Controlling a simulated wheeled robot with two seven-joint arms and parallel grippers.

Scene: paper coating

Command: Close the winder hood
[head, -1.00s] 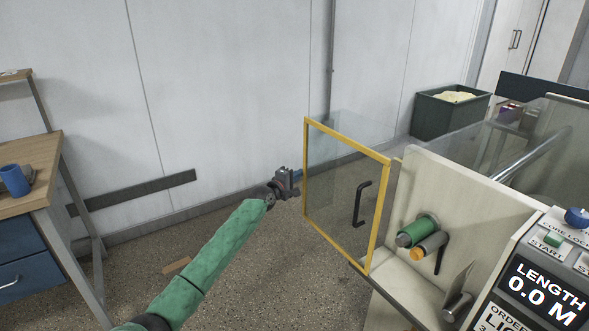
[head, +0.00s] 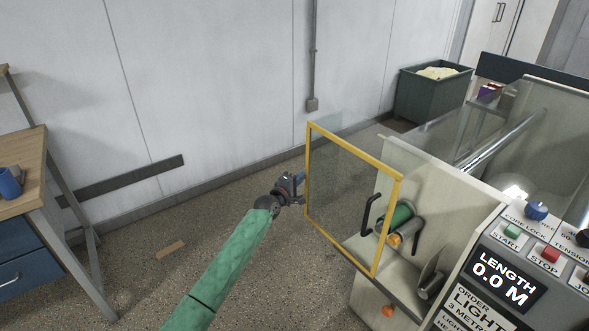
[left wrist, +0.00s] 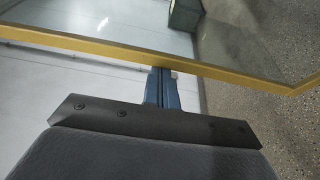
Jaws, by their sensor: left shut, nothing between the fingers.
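The winder hood (head: 340,192) is a clear panel in a yellow frame with a black handle (head: 370,213). It stands swung out from the winder (head: 408,170), partly open. Through it show a green roll (head: 399,217) and an orange-ended roller. My left gripper (head: 301,181) is shut and empty at the hood's free left edge, on its outer side. In the left wrist view, the blue fingertips (left wrist: 161,86) are together right at the yellow frame bar (left wrist: 110,47); I cannot tell whether they touch it. My right gripper is not in view.
The control panel (head: 500,275) with buttons and a length display stands at the lower right. A wooden desk (head: 25,175) with a blue mug is at the left. A green bin (head: 436,95) stands by the wall. The floor between desk and winder is mostly clear.

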